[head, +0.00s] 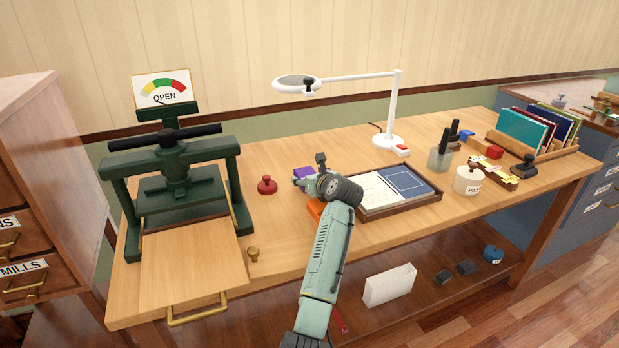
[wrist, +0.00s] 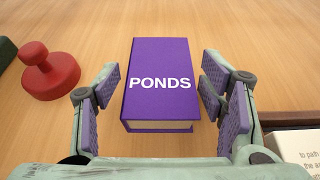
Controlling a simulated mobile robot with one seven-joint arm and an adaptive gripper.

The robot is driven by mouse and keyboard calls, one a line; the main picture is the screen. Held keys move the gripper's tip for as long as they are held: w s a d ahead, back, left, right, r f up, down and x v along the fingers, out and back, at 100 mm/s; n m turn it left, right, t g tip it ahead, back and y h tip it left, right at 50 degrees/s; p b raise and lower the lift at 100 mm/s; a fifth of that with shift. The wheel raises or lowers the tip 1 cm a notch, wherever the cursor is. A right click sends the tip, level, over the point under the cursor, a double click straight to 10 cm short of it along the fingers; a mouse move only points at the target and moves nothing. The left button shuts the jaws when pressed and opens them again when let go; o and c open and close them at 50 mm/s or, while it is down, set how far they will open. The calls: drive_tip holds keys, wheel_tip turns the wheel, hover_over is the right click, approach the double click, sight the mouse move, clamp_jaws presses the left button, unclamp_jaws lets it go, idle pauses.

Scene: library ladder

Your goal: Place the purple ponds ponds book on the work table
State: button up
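The purple book with PONDS in white on its cover (wrist: 159,95) lies flat on the work table. In the wrist view it sits between the two open fingers of my gripper (wrist: 160,105), with a gap on each side. In the head view only a small purple patch of the book (head: 303,173) shows beyond my gripper (head: 305,182); my arm hides the rest. The work table (head: 300,245) is a long wooden table with a bare top around the book.
A red knobbed stamp (head: 267,185) stands left of the book. A green press (head: 175,175) is further left. A tray of papers (head: 402,210) lies to the right. A white lamp (head: 390,138) stands behind. Books in a rack (head: 525,130) are at the far right.

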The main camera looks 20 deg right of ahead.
drive_tip(key=shift+o, duration=0.2)
drive_tip(key=shift+r, duration=0.1)
drive_tip(key=shift+s+r, duration=0.1)
drive_tip(key=b+v, duration=0.2)
drive_tip(key=v, duration=0.9)
drive_tip(key=shift+s+r, duration=0.2)
drive_tip(key=shift+s, duration=0.15)
